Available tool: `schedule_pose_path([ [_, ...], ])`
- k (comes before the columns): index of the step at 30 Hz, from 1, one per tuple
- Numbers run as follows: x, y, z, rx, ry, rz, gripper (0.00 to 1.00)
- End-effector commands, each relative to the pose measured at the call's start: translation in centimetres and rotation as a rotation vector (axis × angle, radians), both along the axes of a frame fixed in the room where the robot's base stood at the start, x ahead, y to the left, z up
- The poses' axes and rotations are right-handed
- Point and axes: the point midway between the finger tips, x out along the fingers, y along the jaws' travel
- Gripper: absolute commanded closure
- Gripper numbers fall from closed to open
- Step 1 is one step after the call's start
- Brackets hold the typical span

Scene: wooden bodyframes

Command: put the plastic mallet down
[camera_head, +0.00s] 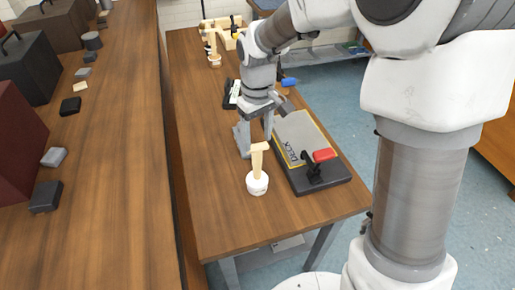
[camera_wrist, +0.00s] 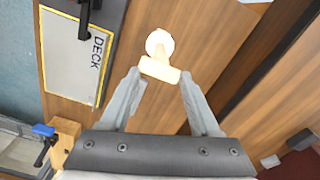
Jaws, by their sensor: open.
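My gripper (camera_head: 256,138) is open just behind the mallet in the head view. In the wrist view the two fingers of my gripper (camera_wrist: 160,76) are spread wide, with the handle's end between or just beyond their tips. No finger visibly touches the handle, though the exact gap is hard to tell.
A grey board marked DECK (camera_head: 300,140) with a black and red clamp (camera_head: 322,156) lies right of the mallet. A wooden frame with small items (camera_head: 220,38) is at the table's far end. The table (camera_head: 215,200) is clear left of the mallet.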

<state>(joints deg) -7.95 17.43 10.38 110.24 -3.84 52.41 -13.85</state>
Motion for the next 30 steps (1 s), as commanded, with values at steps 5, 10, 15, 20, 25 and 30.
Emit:
schedule_pose_path([
  [5,0.0,0.0,2.7,0.0,-0.002,0.0,0.37],
  [10,0.0,0.0,3.5,0.0,0.0,0.0,0.37],
  [15,-0.4,-0.6,4.3,0.0,-0.016,-0.017,0.37],
  [20,-2.3,-2.7,7.1,0.0,-0.08,-0.088,0.37],
  [25,-5.6,-5.6,10.3,0.011,-0.172,-0.198,0.37],
  [30,-9.3,-8.0,12.5,0.033,-0.26,-0.307,0.37],
])
